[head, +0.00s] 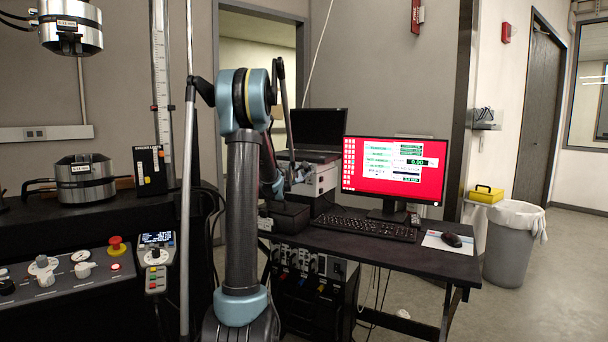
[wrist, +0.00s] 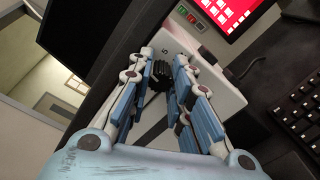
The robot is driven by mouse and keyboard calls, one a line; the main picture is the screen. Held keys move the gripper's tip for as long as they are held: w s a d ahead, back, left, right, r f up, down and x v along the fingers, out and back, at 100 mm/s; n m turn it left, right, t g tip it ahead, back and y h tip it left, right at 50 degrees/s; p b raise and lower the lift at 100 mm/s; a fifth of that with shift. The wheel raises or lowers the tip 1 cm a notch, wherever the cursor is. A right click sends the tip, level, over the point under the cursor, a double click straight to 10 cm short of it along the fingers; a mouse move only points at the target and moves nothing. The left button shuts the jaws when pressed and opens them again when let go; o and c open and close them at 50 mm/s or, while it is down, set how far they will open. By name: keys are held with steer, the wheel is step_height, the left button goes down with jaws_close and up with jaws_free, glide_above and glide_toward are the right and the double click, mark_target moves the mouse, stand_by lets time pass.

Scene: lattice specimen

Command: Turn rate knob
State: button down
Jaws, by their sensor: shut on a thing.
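The rate knob (wrist: 159,71) is black and ridged, and sits on the pale face of a box (wrist: 206,75) in the wrist view. My gripper (wrist: 164,78) has a finger on each side of the knob and is shut on it. The fingers hide part of the knob, and I see no pointer or scale. In the head view the box (head: 322,178) stands on the desk under an open laptop (head: 318,128). My gripper (head: 292,178) is at its front there, partly behind my arm, and the knob cannot be made out.
A monitor (head: 392,165) with a red screen and a keyboard (head: 366,228) are right of the box. A mouse (head: 452,239) lies at the desk's right. A test machine with a control panel (head: 62,272) is on the left. Floor is clear near the bin (head: 513,245).

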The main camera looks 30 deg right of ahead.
steer(key=shift+s+m, duration=0.1)
steer(key=shift+m, duration=1.2)
steer(key=shift+f, duration=0.1)
steer(key=c, duration=1.4)
jaws_free()
steer(key=shift+c, duration=0.2)
steer(key=shift+a, duration=0.1)
steer(key=shift+s+a, duration=0.15)
steer(key=shift+a, duration=0.15)
steer(key=v, duration=1.1)
